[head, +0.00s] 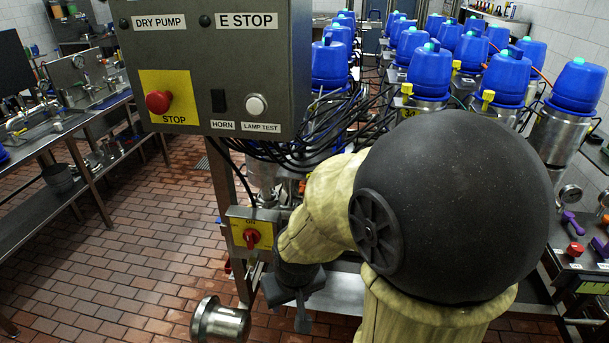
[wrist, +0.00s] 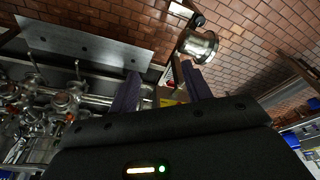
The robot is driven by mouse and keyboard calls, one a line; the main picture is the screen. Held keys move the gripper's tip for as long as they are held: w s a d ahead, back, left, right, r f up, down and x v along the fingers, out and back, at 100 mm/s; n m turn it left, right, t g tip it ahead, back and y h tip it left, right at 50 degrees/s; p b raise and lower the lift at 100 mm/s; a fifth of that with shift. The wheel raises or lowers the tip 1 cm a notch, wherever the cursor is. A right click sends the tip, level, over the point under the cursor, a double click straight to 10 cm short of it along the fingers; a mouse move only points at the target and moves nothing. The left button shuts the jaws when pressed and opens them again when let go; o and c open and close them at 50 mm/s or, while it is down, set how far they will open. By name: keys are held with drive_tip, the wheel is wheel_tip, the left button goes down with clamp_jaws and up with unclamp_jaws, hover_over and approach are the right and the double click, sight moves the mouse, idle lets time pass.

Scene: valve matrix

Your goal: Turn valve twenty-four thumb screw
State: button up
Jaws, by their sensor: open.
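Several steel valves with blue domed caps stand in rows at the upper right of the head view. Yellow thumb screws, such as one (head: 487,98) and another (head: 407,90), stick out beside some caps. A yellow tag under one cap seems to read 30; I cannot make out a number twenty-four, so I cannot tell which screw is its. My gripper (head: 290,308) points down at lower centre, well left of and below the caps. In the wrist view my gripper (wrist: 162,90) is open, its two dark fingers apart with nothing held between them.
A grey control box (head: 215,65) with a red stop button hangs left of the valves. A yellow switch panel (head: 252,237) is just above my gripper. A steel cylinder (head: 220,320) is close to its left; it also shows in the wrist view (wrist: 200,45). Brick floor (head: 110,250) lies open at left.

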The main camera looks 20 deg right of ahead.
drive_tip(key=w+d+f+m+t+h+b, duration=0.1)
drive_tip(key=w+d+f+t+h+b, duration=0.15)
drive_tip(key=w+d+f, duration=0.45)
drive_tip(key=w+d+f+m+t+h+b, duration=0.1)
drive_tip(key=w+d+f+t+h+b, duration=0.15)
drive_tip(key=w+d+b, duration=0.4)
drive_tip(key=w+d+f+m+t+h+b, duration=0.1)
drive_tip(key=w+d+f+t+h, duration=0.25)
drive_tip(key=w, duration=0.65)
drive_tip(key=w+r+n+t+y+b, duration=0.1)
drive_tip(key=w+r+n+t+b, duration=0.1)
drive_tip(key=w+n+t+b, duration=0.3)
drive_tip(key=w+n+t, duration=0.2)
drive_tip(key=t, duration=0.2)
drive_tip(key=shift+d+r+b, duration=0.2)
drive_tip(key=shift+r+b, duration=0.15)
drive_tip(key=shift+b, duration=0.05)
drive_tip(key=shift+w+y, duration=0.15)
drive_tip(key=shift+y, duration=0.1)
drive_tip(key=p+x, duration=0.2)
drive_tip(key=x, duration=1.5)
drive_tip(key=shift+w+d, duration=0.1)
drive_tip(key=shift+d, duration=0.1)
